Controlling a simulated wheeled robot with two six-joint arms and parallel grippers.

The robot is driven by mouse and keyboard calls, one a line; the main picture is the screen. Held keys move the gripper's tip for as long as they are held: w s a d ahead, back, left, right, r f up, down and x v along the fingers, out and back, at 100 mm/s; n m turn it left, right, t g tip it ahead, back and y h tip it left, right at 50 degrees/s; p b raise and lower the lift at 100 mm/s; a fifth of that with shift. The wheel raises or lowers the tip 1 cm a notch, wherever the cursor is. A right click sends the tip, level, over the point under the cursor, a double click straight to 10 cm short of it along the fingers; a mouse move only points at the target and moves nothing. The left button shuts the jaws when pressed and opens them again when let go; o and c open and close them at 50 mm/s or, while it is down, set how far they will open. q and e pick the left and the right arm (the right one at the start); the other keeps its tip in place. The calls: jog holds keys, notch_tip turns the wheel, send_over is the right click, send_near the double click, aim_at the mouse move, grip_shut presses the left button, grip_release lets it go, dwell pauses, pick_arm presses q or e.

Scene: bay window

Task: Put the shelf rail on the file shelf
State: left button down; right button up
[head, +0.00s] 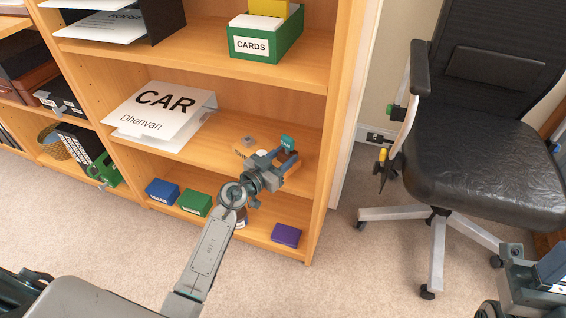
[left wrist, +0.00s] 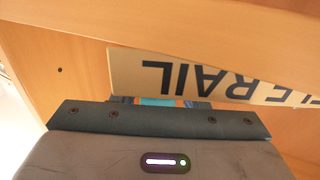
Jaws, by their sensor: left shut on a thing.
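The shelf rail (left wrist: 205,78) is a light tan board with large dark lettering that reads upside down in the left wrist view, ending in "RAIL". It lies just past my left fingers, with a teal piece between them. My left gripper (head: 279,163) is shut on the rail, at the right part of the wooden bookcase's middle shelf (head: 225,140). In the head view the gripper mostly hides the rail. I cannot tell whether the rail touches the shelf. No label marks out which board is the file shelf. The right gripper's fingers are not in view.
A white "CAR" sign (head: 163,112) stands left on the middle shelf. A green "CARDS" box (head: 265,42) is above. Blue (head: 162,191), green (head: 195,203) and purple (head: 286,235) boxes sit below. A black chair (head: 480,170) stands right. Carpet is clear in front.

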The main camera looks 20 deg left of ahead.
pick_arm(q)
jog(key=shift+r, duration=0.2)
jog(key=shift+f, duration=0.1)
jog(key=c, duration=0.8)
grip_release()
jog(key=shift+f, duration=0.1)
jog(key=shift+c, duration=0.2)
jog(key=shift+s, duration=0.1)
